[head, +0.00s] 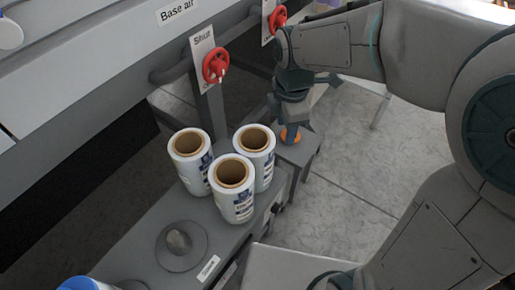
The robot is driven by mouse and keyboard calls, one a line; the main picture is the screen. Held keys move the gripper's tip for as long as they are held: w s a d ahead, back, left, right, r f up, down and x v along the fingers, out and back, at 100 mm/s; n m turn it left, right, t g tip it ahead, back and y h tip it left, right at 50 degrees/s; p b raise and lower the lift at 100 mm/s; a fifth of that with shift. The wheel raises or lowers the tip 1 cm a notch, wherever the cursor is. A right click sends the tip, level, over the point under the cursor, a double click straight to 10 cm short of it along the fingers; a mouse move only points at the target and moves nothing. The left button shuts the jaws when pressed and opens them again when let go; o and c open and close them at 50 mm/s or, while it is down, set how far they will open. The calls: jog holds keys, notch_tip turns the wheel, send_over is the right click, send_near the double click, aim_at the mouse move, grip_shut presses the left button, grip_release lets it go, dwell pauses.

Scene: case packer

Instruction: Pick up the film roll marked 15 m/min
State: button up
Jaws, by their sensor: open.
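Three white film rolls with brown cardboard cores stand upright, close together, on the grey bench: a left roll (195,173), a front roll (235,203) and a right roll (266,172). Dark and blue print shows on their labels, but it is too small to read, so I cannot tell which is marked 15 m/min. My gripper (290,123) points down behind and to the right of the right roll, apart from all three. It is open, with nothing seen held.
Red valve handwheels (215,66) and (277,19), on grey pipework with tags, stand behind the rolls. A round grey disc (181,244) lies on the bench in front. A blue-topped object (82,284) is at the lower left edge. Open floor (345,150) lies right of the bench.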

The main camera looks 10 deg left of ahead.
aim_at(264, 159)
jog(key=a+n, duration=0.1)
jog(key=a+f+n, duration=0.1)
jog(key=a+n, duration=0.1)
jog(key=a+f+n, duration=0.1)
jog(key=shift+w+a+f, duration=0.1)
jog(key=shift+a, duration=0.15)
jog(key=shift+a+f+n, duration=0.15)
jog(key=shift+f+n, duration=0.15)
notch_tip(264, 159, down, 13)
jog(key=shift+w+f+b, duration=0.1)
jog(key=shift+f+b, duration=0.05)
jog(key=shift+b, duration=0.25)
jog(key=shift+c, duration=0.4)
grip_shut()
dwell(0.5)
